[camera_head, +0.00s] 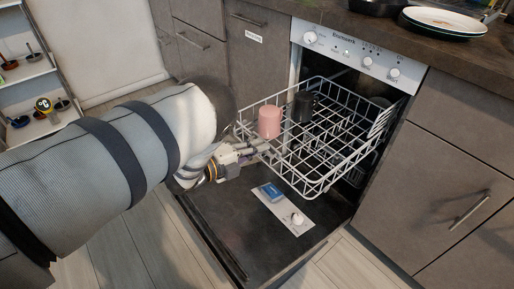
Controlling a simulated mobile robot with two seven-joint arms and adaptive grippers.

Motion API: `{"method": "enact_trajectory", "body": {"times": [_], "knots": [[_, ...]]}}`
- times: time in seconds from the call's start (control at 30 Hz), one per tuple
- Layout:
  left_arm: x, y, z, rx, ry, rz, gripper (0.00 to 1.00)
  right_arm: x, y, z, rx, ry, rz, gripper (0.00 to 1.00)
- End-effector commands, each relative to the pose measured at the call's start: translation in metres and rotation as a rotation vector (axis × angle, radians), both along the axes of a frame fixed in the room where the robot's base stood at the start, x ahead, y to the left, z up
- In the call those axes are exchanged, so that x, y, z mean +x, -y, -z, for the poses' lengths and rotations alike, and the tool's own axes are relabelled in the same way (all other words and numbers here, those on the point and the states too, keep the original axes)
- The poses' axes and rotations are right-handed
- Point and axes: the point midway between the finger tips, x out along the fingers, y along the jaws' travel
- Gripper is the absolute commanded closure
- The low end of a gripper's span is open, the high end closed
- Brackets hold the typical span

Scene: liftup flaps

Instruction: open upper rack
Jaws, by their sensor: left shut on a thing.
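The white wire upper rack (330,163) is pulled out of the dishwasher (351,60) over its lowered door (240,222). A pink cup (269,121) and a dark mug (303,106) stand in the rack. My left gripper (262,147) is at the rack's front left part, below the pink cup. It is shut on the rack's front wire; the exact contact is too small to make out. My right gripper is not in view.
The open door lies low beneath the rack, with a detergent compartment (271,192) on it. Cabinets with handles (445,190) flank the dishwasher. Plates (443,22) stand on the counter above. A shelf (28,72) is at the far left.

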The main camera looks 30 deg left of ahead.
Motion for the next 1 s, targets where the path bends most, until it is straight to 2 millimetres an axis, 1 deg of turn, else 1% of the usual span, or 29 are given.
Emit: {"method": "enact_trajectory", "body": {"times": [0.17,0.2,0.23,0.27,0.53,0.6,0.67,0.9,1.0], "knots": [[0.0,0.001,0.0,-0.001,0.0,0.002,1.0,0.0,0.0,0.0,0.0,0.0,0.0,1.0],[0.0,0.001,0.0,-0.001,0.0,0.002,0.83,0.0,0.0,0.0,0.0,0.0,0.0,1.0],[0.0,0.001,0.0,-0.001,0.0,0.001,0.77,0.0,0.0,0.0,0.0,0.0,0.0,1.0],[0.0,0.001,0.0,-0.001,0.0,0.001,0.73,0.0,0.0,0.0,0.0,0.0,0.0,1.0],[0.0,0.0,0.0,0.0,0.0,0.0,0.73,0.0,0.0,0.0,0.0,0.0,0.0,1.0],[-0.004,-0.001,-0.001,0.0,-0.001,0.0,0.73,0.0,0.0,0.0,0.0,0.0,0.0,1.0],[-0.012,-0.005,-0.002,0.0,-0.003,-0.002,0.73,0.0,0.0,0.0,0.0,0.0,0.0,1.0],[-0.072,-0.027,-0.014,0.0,-0.005,-0.003,0.73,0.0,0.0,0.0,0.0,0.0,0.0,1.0],[-0.092,-0.034,-0.018,-0.001,-0.003,-0.001,0.73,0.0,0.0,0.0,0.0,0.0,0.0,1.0]]}}
